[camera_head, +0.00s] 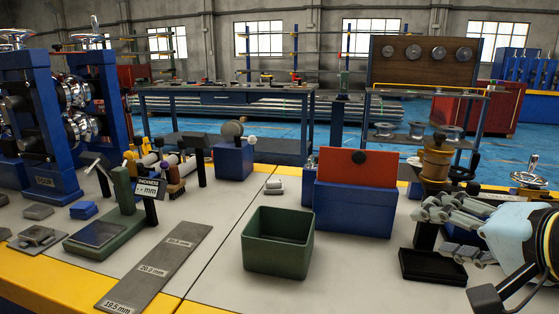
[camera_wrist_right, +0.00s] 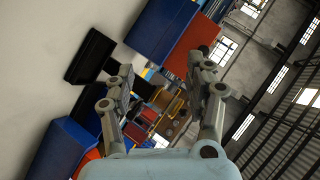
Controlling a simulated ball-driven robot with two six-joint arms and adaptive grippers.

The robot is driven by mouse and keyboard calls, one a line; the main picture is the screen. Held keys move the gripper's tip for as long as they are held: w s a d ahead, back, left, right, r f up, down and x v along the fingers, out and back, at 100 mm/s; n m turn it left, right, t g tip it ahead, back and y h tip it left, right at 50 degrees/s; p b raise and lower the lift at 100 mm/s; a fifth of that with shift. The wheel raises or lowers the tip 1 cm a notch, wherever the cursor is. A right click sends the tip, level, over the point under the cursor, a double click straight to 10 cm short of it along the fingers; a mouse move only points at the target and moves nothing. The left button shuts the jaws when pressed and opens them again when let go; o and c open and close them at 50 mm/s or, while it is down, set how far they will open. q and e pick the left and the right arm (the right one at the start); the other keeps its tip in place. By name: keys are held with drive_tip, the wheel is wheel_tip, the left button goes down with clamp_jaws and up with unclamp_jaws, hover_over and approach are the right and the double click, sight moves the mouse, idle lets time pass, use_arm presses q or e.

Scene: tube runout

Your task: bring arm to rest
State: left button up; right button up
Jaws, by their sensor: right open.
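My right gripper (camera_head: 432,226) comes in from the right edge in the head view, with its pale blue body and grey jointed fingers pointing left. It hangs in the air over the right part of the table, above or behind a black tray (camera_head: 432,267). In the right wrist view the two fingers of the gripper (camera_wrist_right: 160,78) stand well apart with nothing between them. The black tray (camera_wrist_right: 90,55) shows there left of the fingers. My left gripper is not in view.
A blue box with a red panel (camera_head: 355,168) stands left of the gripper. An open green bin (camera_head: 278,259) sits at the front middle. A brass spool-like part (camera_head: 435,160) stands behind the gripper. A grey marked plate (camera_head: 165,262) and a green gauge stand (camera_head: 122,192) lie left.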

drive_tip(key=s+f+n+g, duration=0.1)
drive_tip(key=s+f, duration=0.1)
drive_tip(key=s, duration=0.1)
drive_tip(key=s+d+f+n+g+h, duration=0.1)
drive_tip(key=s+f+n, duration=0.1)
drive_tip(key=f, duration=0.1)
drive_tip(key=s+f+n+g+h, duration=0.1)
drive_tip(key=s+f+g, duration=0.1)
drive_tip(key=s+f, duration=0.1)
drive_tip(key=shift+s+d+f, duration=0.15)
drive_tip(key=shift+s+d, duration=0.1)
drive_tip(key=shift+s, duration=0.1)
drive_tip(key=s+d+f+n+g+h, duration=0.1)
drive_tip(key=s+d+f+n+g, duration=0.2)
drive_tip(key=s, duration=0.4)
drive_tip(key=s+f+n+g+h, duration=0.1)
drive_tip(key=s+f+n+g, duration=0.3)
drive_tip(key=s, duration=0.4)
drive_tip(key=s+d+f, duration=0.1)
drive_tip(key=s+f, duration=0.1)
drive_tip(key=f, duration=1.1)
drive_tip(key=s+d+f, duration=0.2)
drive_tip(key=f, duration=1.2)
drive_tip(key=s+f+m, duration=0.1)
drive_tip(key=s+f, duration=1.2)
drive_tip(key=s, duration=0.4)
drive_tip(key=shift+s+d+g, duration=0.3)
drive_tip(key=shift+s+g, duration=0.1)
